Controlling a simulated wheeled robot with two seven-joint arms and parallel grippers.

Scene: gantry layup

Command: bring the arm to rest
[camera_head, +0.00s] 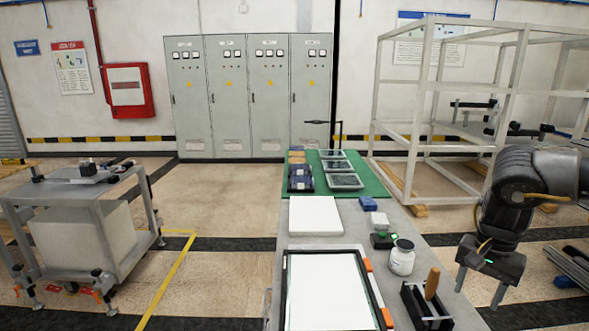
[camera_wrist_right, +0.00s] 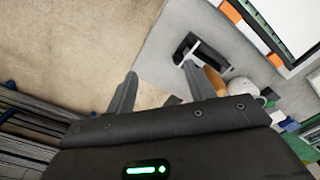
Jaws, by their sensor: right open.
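My right gripper (camera_head: 480,290) hangs at the right of the head view, just off the right edge of the bench (camera_head: 440,262), with its fingers pointing down. Its fingers are apart and nothing is between them. In the right wrist view the open fingers (camera_wrist_right: 158,88) show over the floor and the bench edge. A black holder (camera_head: 425,310) with a wooden-handled tool (camera_head: 432,284) stands on the bench to the left of the gripper, apart from it. My left gripper is not in view.
On the bench are a white jar (camera_head: 401,258), a framed white sheet (camera_head: 327,295), a white block (camera_head: 315,216) and a green mat (camera_head: 374,185) with trays. A metal frame (camera_head: 410,140) stands behind my right arm. Grey bars (camera_head: 570,267) lie at the far right. A cart (camera_head: 85,225) stands left.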

